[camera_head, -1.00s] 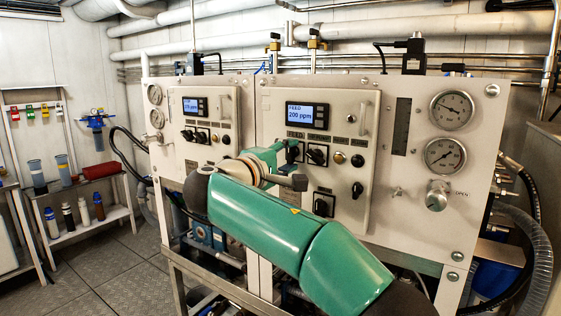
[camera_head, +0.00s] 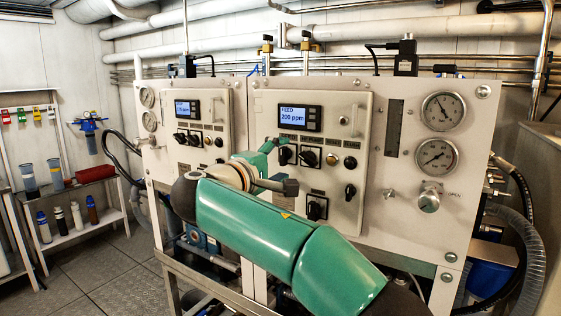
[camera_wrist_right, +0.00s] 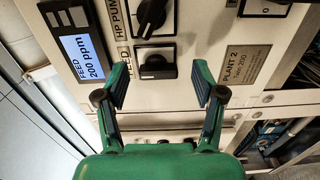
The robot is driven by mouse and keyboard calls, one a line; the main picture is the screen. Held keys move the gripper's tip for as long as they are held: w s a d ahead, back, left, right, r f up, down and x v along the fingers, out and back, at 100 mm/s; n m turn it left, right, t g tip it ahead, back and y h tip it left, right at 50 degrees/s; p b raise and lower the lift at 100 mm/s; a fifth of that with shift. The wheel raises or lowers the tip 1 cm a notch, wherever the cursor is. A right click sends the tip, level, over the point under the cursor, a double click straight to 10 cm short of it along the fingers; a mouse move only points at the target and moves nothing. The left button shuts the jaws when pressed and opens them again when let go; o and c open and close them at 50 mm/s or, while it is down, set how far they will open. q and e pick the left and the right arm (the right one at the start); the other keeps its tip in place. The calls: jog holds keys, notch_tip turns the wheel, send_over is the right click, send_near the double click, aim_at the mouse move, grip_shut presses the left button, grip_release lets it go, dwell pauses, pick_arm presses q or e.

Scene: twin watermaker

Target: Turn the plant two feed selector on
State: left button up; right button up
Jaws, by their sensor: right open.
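The plant two feed selector (camera_wrist_right: 155,63) is a black rotary knob on a square plate marked FEED, in the right wrist view. Its handle bar lies along the line between my fingertips. My right gripper (camera_wrist_right: 160,85) is open, with one fingertip to each side of the knob in that view. The fingers look empty, and no contact with the knob shows. In the head view the selector (camera_head: 286,155) is at the left of the knob row under the display, partly covered by my right gripper (camera_head: 277,150). My left gripper is not in view.
The HP pump knob (camera_wrist_right: 152,14) sits close beside the feed selector. A lit display (camera_wrist_right: 82,57) reads FEED 200 ppm. A plate (camera_wrist_right: 243,64) reads PLANT 2. Another black knob (camera_head: 316,207) is lower on the panel. A second panel (camera_head: 188,135) stands to the left.

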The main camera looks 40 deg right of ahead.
jog(key=v, duration=1.1)
jog(key=shift+f, duration=0.1)
